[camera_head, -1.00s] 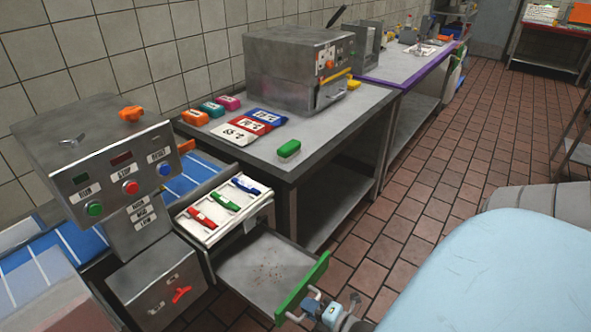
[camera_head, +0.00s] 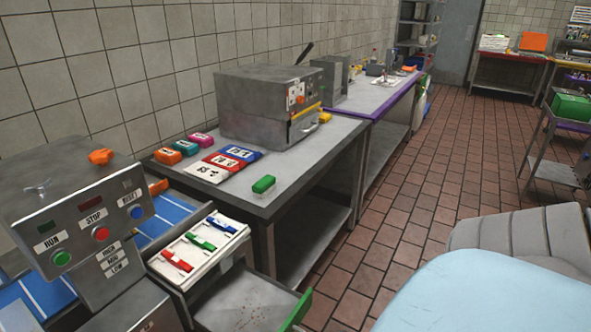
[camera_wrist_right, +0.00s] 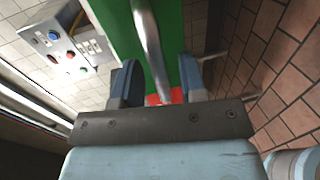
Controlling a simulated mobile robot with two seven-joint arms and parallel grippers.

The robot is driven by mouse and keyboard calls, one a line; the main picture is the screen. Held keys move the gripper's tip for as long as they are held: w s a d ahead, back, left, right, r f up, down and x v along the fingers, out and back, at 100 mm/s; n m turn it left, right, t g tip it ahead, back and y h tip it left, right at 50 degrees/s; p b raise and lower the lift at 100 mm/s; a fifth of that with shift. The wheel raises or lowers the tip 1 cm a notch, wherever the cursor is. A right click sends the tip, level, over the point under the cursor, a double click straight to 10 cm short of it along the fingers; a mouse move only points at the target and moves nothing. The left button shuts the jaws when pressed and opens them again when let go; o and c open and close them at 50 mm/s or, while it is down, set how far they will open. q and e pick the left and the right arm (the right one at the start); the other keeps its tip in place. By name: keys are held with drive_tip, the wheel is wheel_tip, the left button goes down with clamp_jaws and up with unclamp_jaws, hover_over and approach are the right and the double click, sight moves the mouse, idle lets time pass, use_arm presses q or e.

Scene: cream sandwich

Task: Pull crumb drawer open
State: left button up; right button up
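The crumb drawer (camera_head: 240,305) is a grey metal tray with dark specks inside and a green front (camera_head: 298,311). It stands pulled out below the machine at the bottom of the head view, its near part cut off. In the right wrist view the green front (camera_wrist_right: 179,30) and its metal bar handle (camera_wrist_right: 149,40) are close up. My right gripper (camera_wrist_right: 158,85) is open, with its two fingers apart on either side of the handle bar. Whether they touch it cannot be told. My left gripper is not in view.
The control machine (camera_head: 85,215) has RUN, STOP and RESET buttons. Above the drawer is a white tray (camera_head: 180,258) with red, green and blue clips. A grey worktable (camera_head: 265,203) stands behind.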

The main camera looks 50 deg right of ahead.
drive_tip(key=v, duration=1.3)
drive_tip(key=shift+d, duration=0.1)
